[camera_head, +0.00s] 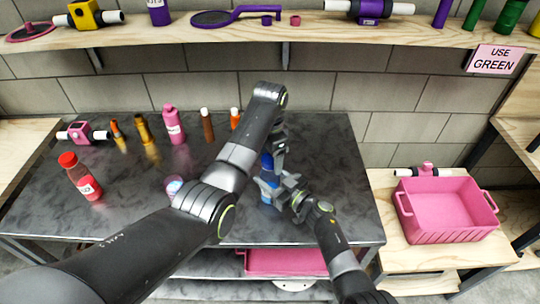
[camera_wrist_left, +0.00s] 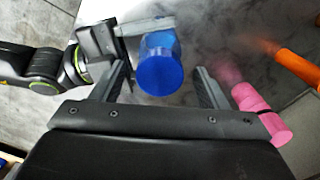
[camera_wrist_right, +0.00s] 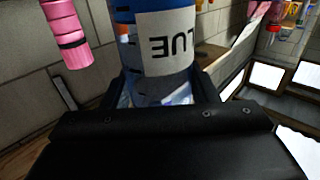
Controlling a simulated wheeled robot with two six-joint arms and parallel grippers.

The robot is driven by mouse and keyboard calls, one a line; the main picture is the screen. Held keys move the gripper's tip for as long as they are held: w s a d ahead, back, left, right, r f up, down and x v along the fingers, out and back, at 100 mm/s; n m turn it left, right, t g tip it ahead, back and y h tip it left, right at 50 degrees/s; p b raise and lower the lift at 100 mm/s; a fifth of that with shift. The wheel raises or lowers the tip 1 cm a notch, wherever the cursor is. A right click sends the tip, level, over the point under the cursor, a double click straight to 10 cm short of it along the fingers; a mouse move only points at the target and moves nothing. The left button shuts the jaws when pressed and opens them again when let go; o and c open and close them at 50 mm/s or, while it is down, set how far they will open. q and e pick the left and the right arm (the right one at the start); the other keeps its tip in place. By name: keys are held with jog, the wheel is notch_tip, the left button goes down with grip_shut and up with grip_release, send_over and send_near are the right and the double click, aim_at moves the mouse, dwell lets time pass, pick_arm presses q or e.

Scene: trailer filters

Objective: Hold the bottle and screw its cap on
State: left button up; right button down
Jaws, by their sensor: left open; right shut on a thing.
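The left gripper's fingers are partly hidden in the head view. How tightly the cap sits cannot be told.
A red-capped bottle (camera_head: 80,177), a pink bottle (camera_head: 173,124) and several brown and orange items stand on the grey table (camera_head: 130,205). A pink crate (camera_head: 448,208) is at right. A shelf (camera_head: 235,30) runs above.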

pick_arm(q)
notch_tip(320, 180, up, 8)
jog(key=shift+f, duration=0.25)
pick_arm(e)
jog(key=shift+c, duration=2.3)
grip_release()
pick_arm(q)
jog(key=shift+r+p, duration=0.65)
pick_arm(e)
jog(key=v, duration=1.7)
jog(key=shift+d, duration=0.2)
pick_arm(q)
jog(key=shift+f, duration=0.1)
pick_arm(e)
jog(key=shift+s+r, duration=0.1)
